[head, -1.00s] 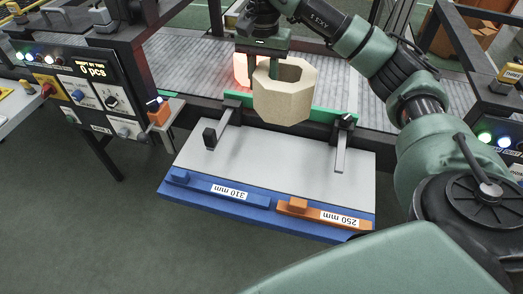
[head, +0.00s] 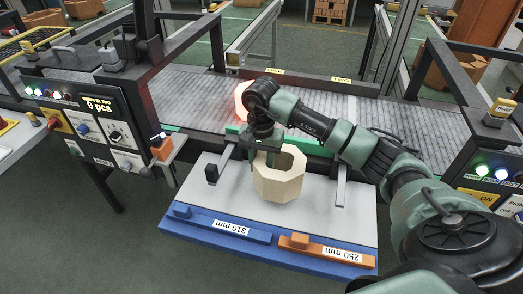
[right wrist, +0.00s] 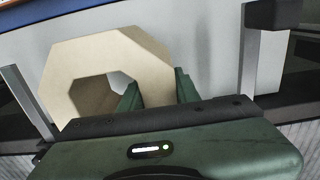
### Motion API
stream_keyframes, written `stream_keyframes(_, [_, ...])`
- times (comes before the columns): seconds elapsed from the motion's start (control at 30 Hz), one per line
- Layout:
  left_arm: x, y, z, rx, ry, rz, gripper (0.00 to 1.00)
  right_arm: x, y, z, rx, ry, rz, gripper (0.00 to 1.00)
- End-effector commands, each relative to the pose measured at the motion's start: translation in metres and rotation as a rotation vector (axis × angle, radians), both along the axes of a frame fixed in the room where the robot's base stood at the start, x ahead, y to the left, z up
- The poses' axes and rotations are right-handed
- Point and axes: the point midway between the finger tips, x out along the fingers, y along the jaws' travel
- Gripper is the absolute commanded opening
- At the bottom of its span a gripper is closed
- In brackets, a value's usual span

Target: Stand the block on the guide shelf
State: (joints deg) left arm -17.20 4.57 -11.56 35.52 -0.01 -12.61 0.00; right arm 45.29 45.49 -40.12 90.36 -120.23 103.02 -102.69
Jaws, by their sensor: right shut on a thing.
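The block (head: 279,188) is a beige octagonal ring with a hole through it. In the head view it is upright, hole facing up, over the middle of the grey guide shelf (head: 225,208). I cannot tell whether its underside touches the shelf. My right gripper (head: 263,158) is shut on the block's wall on its far left side. In the right wrist view the block (right wrist: 75,60) shows its octagonal face, with the wall between the green fingers of the gripper (right wrist: 157,88). My left gripper is not in view.
A blue bar (head: 222,226) marked 310 mm and an orange bar (head: 329,250) marked 250 mm lie along the shelf's front edge. A roller conveyor (head: 200,97) runs behind, and a control panel (head: 97,125) stands left.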

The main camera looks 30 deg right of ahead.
Motion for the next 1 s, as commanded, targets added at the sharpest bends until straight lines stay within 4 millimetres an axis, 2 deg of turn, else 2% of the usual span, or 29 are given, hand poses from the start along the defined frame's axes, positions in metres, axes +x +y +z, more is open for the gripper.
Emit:
stream_keyframes(0.23, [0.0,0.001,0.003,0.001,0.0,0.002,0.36,0.001,0.0,-0.01,0.0,-0.004,0.0,0.0])
stream_keyframes(0.5, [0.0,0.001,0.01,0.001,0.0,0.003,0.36,0.001,0.0,-0.043,0.001,-0.002,-0.001,0.0])
stream_keyframes(0.9, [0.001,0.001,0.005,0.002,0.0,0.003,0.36,0.002,-0.001,-0.049,0.0,-0.006,0.0,0.0])
stream_keyframes(0.93, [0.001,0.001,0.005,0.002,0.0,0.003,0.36,0.0,0.0,-0.051,-0.001,-0.002,0.001,0.34])
stream_keyframes(1.0, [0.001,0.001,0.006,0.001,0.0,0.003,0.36,0.0,0.0,-0.05,0.0,-0.001,0.001,0.54])
